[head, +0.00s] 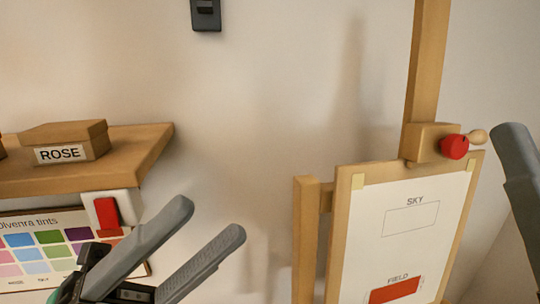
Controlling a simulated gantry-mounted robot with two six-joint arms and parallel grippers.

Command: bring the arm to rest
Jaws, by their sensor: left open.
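My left gripper (213,217) is at the lower left in the head view, with its two grey fingers apart and nothing between them. It appears in front of the wall, to the right of the tints chart (45,252). One grey finger of my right gripper (518,165) shows at the right edge, beside the easel (305,240). The rest of that gripper is out of frame, so its opening cannot be told.
A wooden shelf (150,150) holds a box labelled ROSE (75,140). A red switch (106,213) sits under the shelf. The easel bears a sheet (380,245) marked SKY and FIELD, with a red knob (454,147) above. Bare wall lies between shelf and easel.

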